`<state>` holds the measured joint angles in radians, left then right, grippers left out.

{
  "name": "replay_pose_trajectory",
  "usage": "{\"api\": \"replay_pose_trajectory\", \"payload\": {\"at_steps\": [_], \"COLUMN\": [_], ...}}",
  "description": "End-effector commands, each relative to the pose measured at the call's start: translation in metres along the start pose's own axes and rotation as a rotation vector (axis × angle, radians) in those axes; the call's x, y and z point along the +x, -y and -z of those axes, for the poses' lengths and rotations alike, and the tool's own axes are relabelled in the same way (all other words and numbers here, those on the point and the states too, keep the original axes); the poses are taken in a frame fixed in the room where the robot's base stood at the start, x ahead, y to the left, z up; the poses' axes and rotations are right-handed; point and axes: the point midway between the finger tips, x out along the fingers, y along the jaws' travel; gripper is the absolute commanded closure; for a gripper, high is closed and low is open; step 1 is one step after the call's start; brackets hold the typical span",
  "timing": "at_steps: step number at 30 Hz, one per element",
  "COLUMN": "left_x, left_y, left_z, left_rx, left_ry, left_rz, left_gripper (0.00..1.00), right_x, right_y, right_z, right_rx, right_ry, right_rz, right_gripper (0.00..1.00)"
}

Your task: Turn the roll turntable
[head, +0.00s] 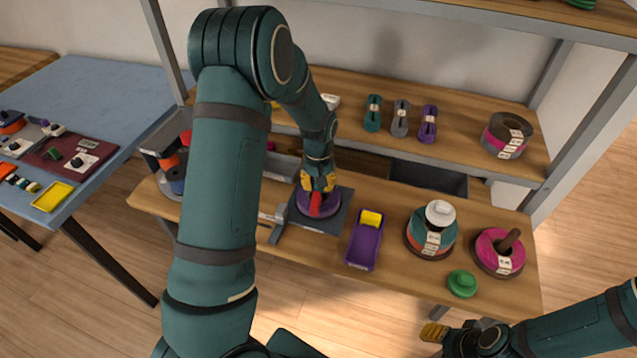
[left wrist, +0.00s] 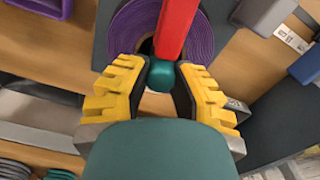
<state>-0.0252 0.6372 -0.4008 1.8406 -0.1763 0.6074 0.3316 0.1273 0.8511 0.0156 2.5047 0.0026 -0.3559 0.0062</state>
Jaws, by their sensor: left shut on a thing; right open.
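The roll turntable is on the wooden bench, with a purple cord roll (head: 318,206) on a dark grey base plate (head: 336,222). A red crank bar (head: 316,206) reaches over the roll; in the left wrist view the red bar (left wrist: 177,28) ends at a teal knob (left wrist: 161,75). The purple roll (left wrist: 200,38) shows behind it. My left gripper (head: 318,182) is over the roll, shut on the teal knob between its yellow fingers (left wrist: 162,85). My right gripper (head: 437,333) is open and empty at the lower right, apart from the bench's front edge.
A purple tray (head: 364,249) with a yellow piece stands right of the turntable. Farther right are a teal roll (head: 432,241), a magenta roll (head: 489,262) and a green knob-shaped piece (head: 462,283). Wound cords (head: 400,120) and another roll (head: 503,140) sit on the shelf behind.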

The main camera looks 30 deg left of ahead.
Motion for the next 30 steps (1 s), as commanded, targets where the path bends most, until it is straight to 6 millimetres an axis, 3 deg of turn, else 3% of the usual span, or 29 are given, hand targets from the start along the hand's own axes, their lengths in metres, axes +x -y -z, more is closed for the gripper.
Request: {"api": "replay_pose_trajectory", "payload": {"at_steps": [15,16,18,30], "left_x": [0.0009,0.0009,0.0008,-0.0053], "left_y": [0.0001,0.0001,0.0001,-0.0003], "left_z": [-0.0004,-0.0003,-0.0003,0.0005], "left_rx": [-0.01,-0.01,-0.01,-0.009], "left_ry": [0.001,0.001,0.001,-0.002], "left_rz": [0.001,0.001,0.001,0.0], "left_gripper": [1.0,0.67,0.43,0.43], "right_x": [0.0,0.0,0.0,-0.0002], "right_y": [0.0,0.0,0.0,0.0001], "right_z": [0.0001,0.0001,0.0001,0.0002], "right_rx": [0.0,0.0,0.0,0.0], "right_ry": [0.0,0.0,0.0,0.0], "right_rz": [0.0,0.0,0.0,0.0], "right_gripper": [0.53,0.53,0.53,0.53]}}
